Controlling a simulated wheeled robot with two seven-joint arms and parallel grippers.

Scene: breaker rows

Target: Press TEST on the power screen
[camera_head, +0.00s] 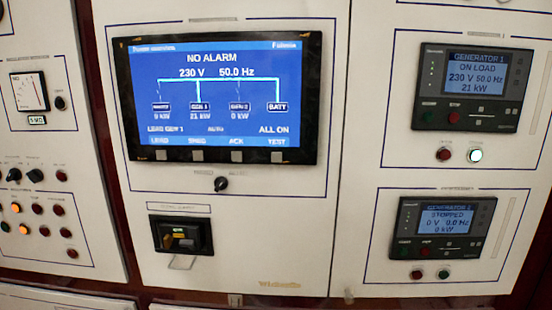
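The power screen (222,95) is a wide black-framed display with a blue picture in the middle panel. It reads NO ALARM, 230 V, 50.0 Hz, with GEN 1 at 21 kW and ALL ON. Its bottom row of labels ends at the right in TEST (276,141). Below that label is a grey button (277,157), the rightmost of several in a row on the lower frame. Neither of my grippers is in view, and nothing covers the screen.
Right panel: the Generator 1 controller (473,87) reads ON LOAD, and the lower generator controller (442,228) reads STOPPED. A small selector knob (221,184) and a black card-slot unit (181,235) sit below the screen. Left panel: gauge (29,92), lamps and knobs.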

